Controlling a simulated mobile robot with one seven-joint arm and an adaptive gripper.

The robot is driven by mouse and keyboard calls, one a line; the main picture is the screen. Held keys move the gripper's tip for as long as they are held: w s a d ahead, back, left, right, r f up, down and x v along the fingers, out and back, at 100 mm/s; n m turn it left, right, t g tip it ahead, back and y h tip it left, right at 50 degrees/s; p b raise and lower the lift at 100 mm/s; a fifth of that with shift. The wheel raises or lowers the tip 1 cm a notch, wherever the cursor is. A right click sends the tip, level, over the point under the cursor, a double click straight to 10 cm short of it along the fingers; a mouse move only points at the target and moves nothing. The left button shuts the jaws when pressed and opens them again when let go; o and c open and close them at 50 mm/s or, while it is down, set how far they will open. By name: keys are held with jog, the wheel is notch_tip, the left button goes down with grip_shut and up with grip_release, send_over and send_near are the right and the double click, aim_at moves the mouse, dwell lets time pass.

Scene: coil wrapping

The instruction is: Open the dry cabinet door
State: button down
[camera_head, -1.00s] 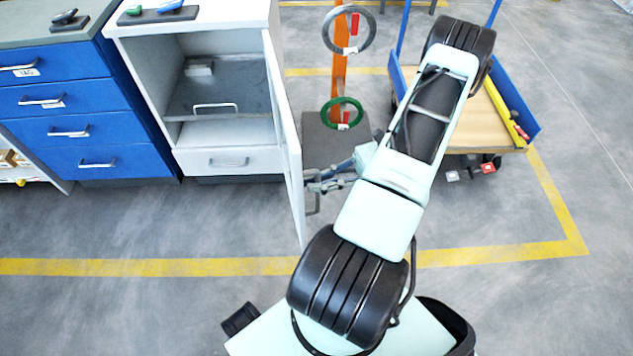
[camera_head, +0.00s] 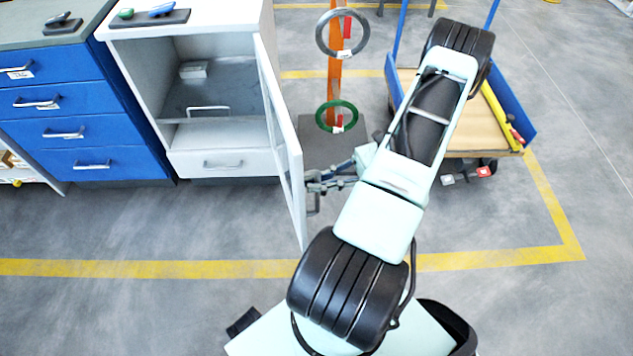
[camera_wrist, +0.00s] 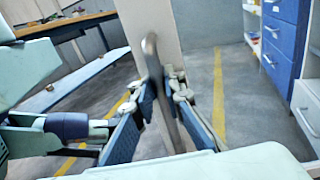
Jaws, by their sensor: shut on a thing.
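The dry cabinet (camera_head: 212,95) is white and its door (camera_head: 283,140) stands wide open, hinged on the right side and swung out toward me. Inside are a grey shelf and a wire handle, with a closed drawer (camera_head: 222,163) below. My gripper (camera_head: 316,184) is at the outer face of the door, on its handle (camera_head: 315,204). In the wrist view, the metal door handle (camera_wrist: 155,75) runs between the two blue finger pads of my gripper (camera_wrist: 160,105), which is shut on it. The door (camera_wrist: 150,30) stands behind the handle there.
A blue drawer unit (camera_head: 70,120) stands left of the cabinet. Right of the door are an orange post (camera_head: 334,85) with rings on a dark base, and a blue cart (camera_head: 522,120). Grey floor in front, marked with yellow lines, is free.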

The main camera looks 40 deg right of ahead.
jog(key=c, duration=2.3)
grip_release()
jog(key=shift+w, duration=0.1)
jog(key=v, duration=1.2)
